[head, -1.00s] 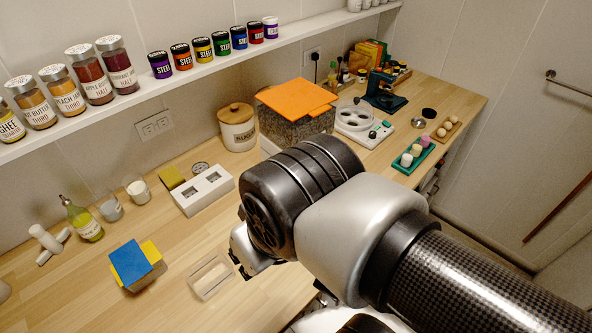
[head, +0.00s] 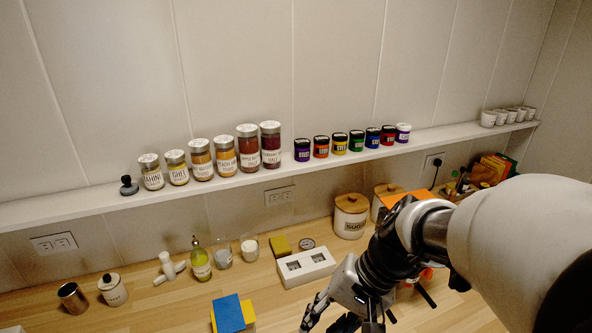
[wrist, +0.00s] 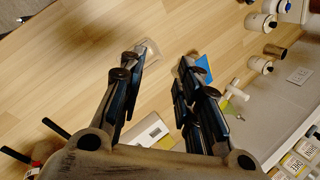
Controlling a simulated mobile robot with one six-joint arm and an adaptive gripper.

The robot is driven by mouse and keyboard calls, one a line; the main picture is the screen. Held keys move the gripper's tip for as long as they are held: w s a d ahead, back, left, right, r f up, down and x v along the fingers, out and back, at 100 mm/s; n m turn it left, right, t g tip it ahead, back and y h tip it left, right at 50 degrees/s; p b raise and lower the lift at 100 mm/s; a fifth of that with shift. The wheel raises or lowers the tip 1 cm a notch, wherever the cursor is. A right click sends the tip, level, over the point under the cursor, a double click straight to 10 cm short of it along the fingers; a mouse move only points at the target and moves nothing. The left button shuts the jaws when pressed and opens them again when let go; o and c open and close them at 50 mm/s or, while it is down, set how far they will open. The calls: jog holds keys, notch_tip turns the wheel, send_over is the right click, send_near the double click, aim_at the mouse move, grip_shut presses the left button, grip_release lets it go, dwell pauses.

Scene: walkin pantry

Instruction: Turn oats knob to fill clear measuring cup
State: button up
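No knob or dispenser labelled oats can be made out. A clear, box-like container (wrist: 150,52) lies on the wooden counter in the wrist view, partly behind a finger; I cannot tell if it is the measuring cup. A clear glass (head: 222,253) also stands near the wall. My gripper (wrist: 160,75) is open and empty, its fingers apart above the counter. In the head view it shows at the bottom, right of the blue block, its tips partly cut off.
A white box with two square windows (head: 305,268), a sugar canister (head: 350,216) and a green-yellow bottle (head: 200,262) stand along the wall. A blue block on a yellow one (head: 229,313) is nearby. Jars line the shelf (head: 80,207) above.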

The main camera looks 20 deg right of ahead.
jog(key=w+d+f+m+t+y+p, duration=0.15)
jog(key=d+m+y+p, duration=0.25)
jog(key=d+m, duration=0.5)
jog(key=m+t+h+p, duration=0.8)
jog(key=m+t, duration=0.7)
jog(key=m, duration=0.5)
send_near(432, 274)
jog(key=shift+h, duration=0.3)
jog(key=w, duration=0.8)
jog(key=shift+w+a, duration=0.2)
jog(key=shift+c, duration=0.6)
grip_shut()
